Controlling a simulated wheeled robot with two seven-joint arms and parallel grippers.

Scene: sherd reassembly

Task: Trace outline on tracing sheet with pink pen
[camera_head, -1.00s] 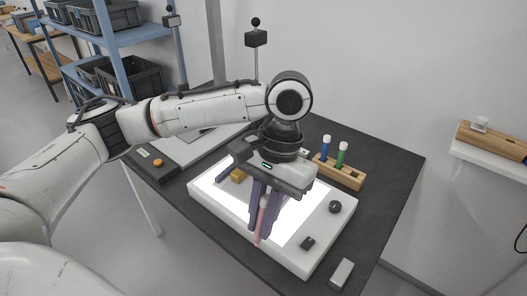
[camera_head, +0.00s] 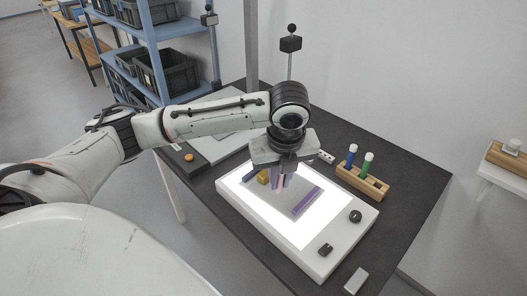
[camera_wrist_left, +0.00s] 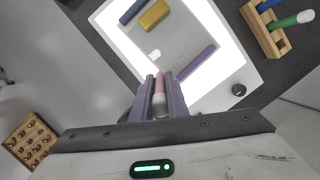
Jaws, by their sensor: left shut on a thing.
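My left gripper (camera_head: 281,184) is shut on the pink pen (camera_head: 280,187), holding it between its purple fingers over the lit panel. The pen (camera_wrist_left: 160,87) also shows in the left wrist view, pointing away from the palm. A greyish tracing sheet (camera_wrist_left: 172,42) lies on the glowing light box (camera_head: 326,257). A purple bar (camera_head: 307,201), a yellow block (camera_head: 263,176) and a dark blue bar (camera_wrist_left: 131,12) lie around the sheet's edges. My right gripper is out of view.
A wooden rack (camera_head: 362,182) with a blue pen (camera_head: 351,156) and a green pen (camera_head: 367,163) stands behind the light box. A grey block (camera_head: 355,281) lies near the table's front right. Dark knobs (camera_head: 355,216) sit on the light box's right border.

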